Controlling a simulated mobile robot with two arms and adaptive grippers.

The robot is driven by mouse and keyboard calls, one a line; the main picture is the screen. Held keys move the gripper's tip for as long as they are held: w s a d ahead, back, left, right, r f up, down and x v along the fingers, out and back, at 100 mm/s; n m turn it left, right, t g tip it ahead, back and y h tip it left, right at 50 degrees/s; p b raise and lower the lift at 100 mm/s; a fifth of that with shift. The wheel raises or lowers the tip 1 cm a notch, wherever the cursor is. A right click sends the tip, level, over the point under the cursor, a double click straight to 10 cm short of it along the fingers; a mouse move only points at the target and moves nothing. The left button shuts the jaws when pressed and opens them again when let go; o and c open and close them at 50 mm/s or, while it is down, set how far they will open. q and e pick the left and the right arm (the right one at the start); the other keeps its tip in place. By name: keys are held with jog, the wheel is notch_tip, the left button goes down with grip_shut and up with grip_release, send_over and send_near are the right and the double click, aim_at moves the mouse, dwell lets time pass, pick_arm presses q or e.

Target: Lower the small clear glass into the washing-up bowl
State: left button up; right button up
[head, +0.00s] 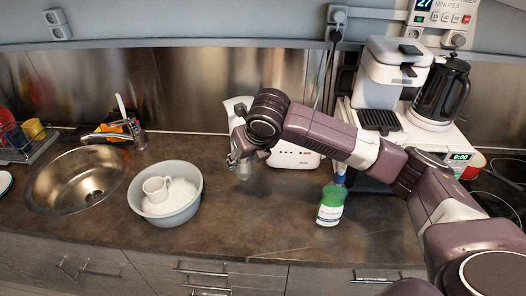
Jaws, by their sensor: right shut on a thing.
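The washing-up bowl (190,212) is a grey round tub on the counter, with white suds and a white cup (156,189) in it. My right gripper (240,163) is to the right of the bowl, above the counter, pointing down. It is shut on the small clear glass (244,172), which is faint and partly hidden by the fingers. The glass is apart from the bowl. My left gripper is not in view.
A sink (76,176) with a tap (135,130) lies left of the bowl. A green detergent bottle (331,203) stands right of the gripper. A white toaster (292,156) and a coffee machine (440,92) stand behind. Counter between bowl and bottle is clear.

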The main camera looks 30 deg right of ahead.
pick_arm(q)
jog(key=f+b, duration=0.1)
jog(key=b, duration=0.1)
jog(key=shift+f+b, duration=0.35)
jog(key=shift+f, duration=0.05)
pick_arm(e)
jog(key=w+a+f, duration=0.3)
jog(key=w+a, duration=0.4)
jog(key=a, duration=0.1)
jog(key=w+a+f, duration=0.4)
jog(key=w+a, duration=0.3)
jog(key=a, duration=0.2)
jog(key=shift+a, duration=0.3)
jog(key=shift+w+f, duration=0.1)
jog(key=shift+w, duration=0.2)
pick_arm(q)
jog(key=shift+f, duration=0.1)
pick_arm(e)
jog(key=shift+w, duration=0.25)
jog(key=shift+f, duration=0.1)
pick_arm(q)
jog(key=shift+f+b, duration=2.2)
jog(key=shift+b, duration=0.1)
pick_arm(e)
notch_tip(320, 180, down, 9)
